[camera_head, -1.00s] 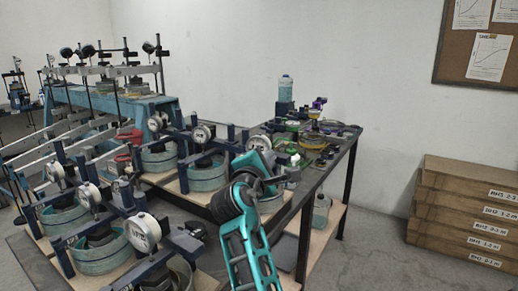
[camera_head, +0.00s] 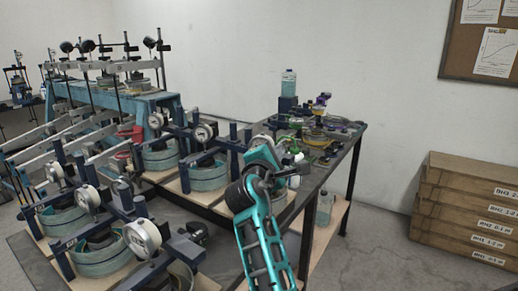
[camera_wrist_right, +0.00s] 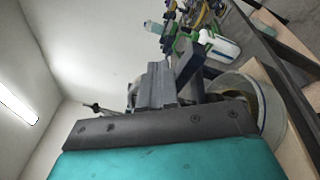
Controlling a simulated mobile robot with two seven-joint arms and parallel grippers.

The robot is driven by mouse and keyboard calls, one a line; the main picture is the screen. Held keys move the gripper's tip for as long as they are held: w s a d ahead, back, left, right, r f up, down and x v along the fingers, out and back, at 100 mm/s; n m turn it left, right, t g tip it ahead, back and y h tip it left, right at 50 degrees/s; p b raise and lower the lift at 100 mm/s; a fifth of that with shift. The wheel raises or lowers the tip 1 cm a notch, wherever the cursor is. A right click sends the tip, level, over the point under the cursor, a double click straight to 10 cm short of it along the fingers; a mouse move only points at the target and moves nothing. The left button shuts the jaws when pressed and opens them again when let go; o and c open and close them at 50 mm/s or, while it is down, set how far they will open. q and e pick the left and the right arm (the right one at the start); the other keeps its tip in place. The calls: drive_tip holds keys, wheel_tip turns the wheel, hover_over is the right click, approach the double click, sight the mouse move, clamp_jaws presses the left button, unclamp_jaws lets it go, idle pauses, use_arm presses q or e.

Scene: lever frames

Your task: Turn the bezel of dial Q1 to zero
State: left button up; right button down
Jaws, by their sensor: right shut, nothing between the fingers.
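Several round white-faced dials stand on the consolidation cells in the head view. One is a dial (camera_head: 203,132) left of my right arm, one a dial (camera_head: 155,121) further left, and one a large dial (camera_head: 142,237) at the front. I cannot read their labels, so I cannot tell which is Q1. My right gripper (camera_head: 263,156) is by the dark blue posts at the bench's right part; its fingertips are hidden there. In the right wrist view its fingers (camera_wrist_right: 160,86) are shut and empty, close to a dark blue frame (camera_wrist_right: 191,66). My left gripper is out of view.
Dark blue posts and teal rings (camera_head: 207,176) crowd the bench. Bottles and small parts (camera_head: 320,135) cover its far right end. Stacked brown boxes (camera_head: 467,210) stand on the floor at right, with free floor between them and the bench.

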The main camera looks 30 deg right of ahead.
sight(268, 138)
drive_tip(key=shift+w+a, duration=0.1)
drive_tip(key=shift+a, duration=0.05)
drive_tip(key=shift+w+a+r, duration=0.1)
drive_tip(key=shift+r, duration=0.25)
idle(0.3)
drive_tip(key=shift+w+a+r, duration=0.1)
drive_tip(key=shift+w+r, duration=0.05)
drive_tip(key=shift+r, duration=0.4)
drive_tip(key=shift+w+a+r, duration=0.3)
drive_tip(key=shift+w+r, duration=0.05)
drive_tip(key=shift+r, duration=0.1)
drive_tip(key=shift+w+a+r, duration=0.15)
drive_tip(key=shift+w, duration=0.05)
idle(0.3)
drive_tip(key=shift+r, duration=0.25)
